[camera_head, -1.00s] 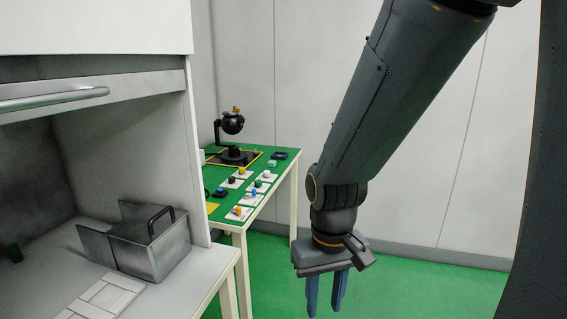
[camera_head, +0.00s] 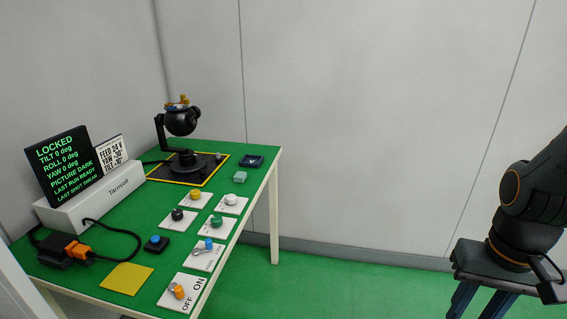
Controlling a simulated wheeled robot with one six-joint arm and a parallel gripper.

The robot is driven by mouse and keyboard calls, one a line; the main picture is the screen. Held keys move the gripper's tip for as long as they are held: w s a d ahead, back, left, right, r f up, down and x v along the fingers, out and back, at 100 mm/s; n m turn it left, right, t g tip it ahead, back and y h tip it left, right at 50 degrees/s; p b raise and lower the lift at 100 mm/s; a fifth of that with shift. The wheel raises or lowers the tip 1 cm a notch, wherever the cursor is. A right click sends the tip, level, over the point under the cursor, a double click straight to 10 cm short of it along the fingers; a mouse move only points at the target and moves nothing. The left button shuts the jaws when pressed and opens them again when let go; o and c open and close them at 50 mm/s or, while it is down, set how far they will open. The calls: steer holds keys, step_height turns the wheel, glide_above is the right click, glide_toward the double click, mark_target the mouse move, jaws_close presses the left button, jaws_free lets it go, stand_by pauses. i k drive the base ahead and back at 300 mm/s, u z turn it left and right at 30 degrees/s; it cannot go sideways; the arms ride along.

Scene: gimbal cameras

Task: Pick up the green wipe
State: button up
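A small pale green folded piece (camera_head: 240,176), which looks like the green wipe, lies on the green table top (camera_head: 150,215). My gripper (camera_head: 480,303) is at the lower right, pointing down over the floor, well to the right of the table. Its two blue fingers stand apart with nothing seen between them. The fingertips are cut off by the picture's lower edge.
A black gimbal camera (camera_head: 183,125) stands on a black mat at the back. Several knobs on white plates line the right side, including a green knob (camera_head: 216,221). A display box (camera_head: 90,205) and yellow square (camera_head: 126,278) are left and front.

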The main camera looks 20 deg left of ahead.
mark_target(240, 176)
steer(key=u, duration=0.1)
steer(key=i, duration=1.1)
steer(key=u, duration=0.95)
steer(key=i, duration=0.6)
steer(key=u, duration=0.45)
